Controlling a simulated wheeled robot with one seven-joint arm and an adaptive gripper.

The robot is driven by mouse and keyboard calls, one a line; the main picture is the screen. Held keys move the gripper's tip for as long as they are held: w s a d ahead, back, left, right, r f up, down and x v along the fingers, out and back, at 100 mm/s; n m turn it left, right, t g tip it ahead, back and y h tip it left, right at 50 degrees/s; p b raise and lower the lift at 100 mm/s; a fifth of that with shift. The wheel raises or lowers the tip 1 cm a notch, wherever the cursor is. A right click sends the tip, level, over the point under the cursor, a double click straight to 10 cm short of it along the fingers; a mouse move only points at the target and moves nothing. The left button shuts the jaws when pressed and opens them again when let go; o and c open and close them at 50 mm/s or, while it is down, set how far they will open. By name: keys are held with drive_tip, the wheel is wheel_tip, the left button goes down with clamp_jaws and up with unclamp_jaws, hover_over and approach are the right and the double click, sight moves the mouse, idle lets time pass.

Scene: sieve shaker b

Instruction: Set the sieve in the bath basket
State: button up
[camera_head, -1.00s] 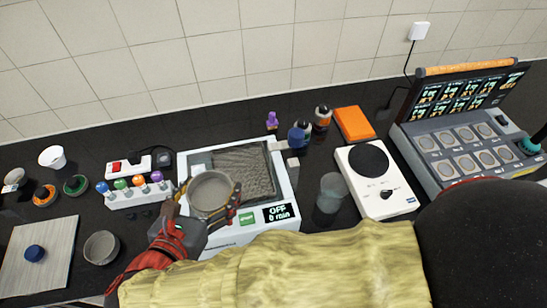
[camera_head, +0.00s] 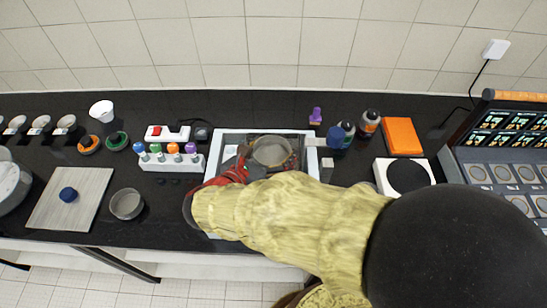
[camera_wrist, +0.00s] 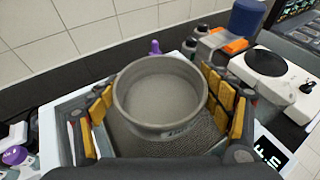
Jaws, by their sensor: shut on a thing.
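A grey round sieve (camera_head: 271,151) with a pale mesh is held level, rim up, in my gripper (camera_wrist: 163,100). The yellow-padded fingers close on its left and right sides in the wrist view. The sieve is over the white bath (camera_head: 223,139). The bath's dark mesh basket (camera_wrist: 203,132) shows below and around the sieve in the wrist view. The sieve's underside is hidden, so I cannot tell whether it touches the basket. My arm covers the bath's front and display in the head view.
A blue-capped post (camera_head: 337,132) stands at the bath's right, with bottles (camera_head: 369,123) behind. A rack of coloured-top items (camera_head: 167,157) stands close left. A grey pan (camera_head: 127,203) and a board (camera_head: 70,198) lie farther left.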

sight(273, 156)
drive_tip(key=shift+w+f, duration=0.95)
drive_tip(key=shift+f, duration=0.2)
drive_tip(key=f, duration=0.1)
drive_tip(key=f+b, duration=0.1)
drive_tip(key=f, duration=0.1)
drive_tip(key=shift+w+f, duration=0.2)
drive_tip(key=shift+f, duration=0.1)
drive_tip(key=shift+r, duration=0.1)
drive_tip(key=o, duration=1.2)
drive_tip(key=shift+o, duration=0.2)
drive_tip(key=shift+s+r, duration=0.1)
drive_tip(key=p+v, duration=0.1)
drive_tip(key=v, duration=1)
drive_tip(key=shift+s+a+r+p, duration=0.15)
drive_tip(key=shift+s+r+p, duration=0.05)
drive_tip(key=shift+s+p, duration=0.15)
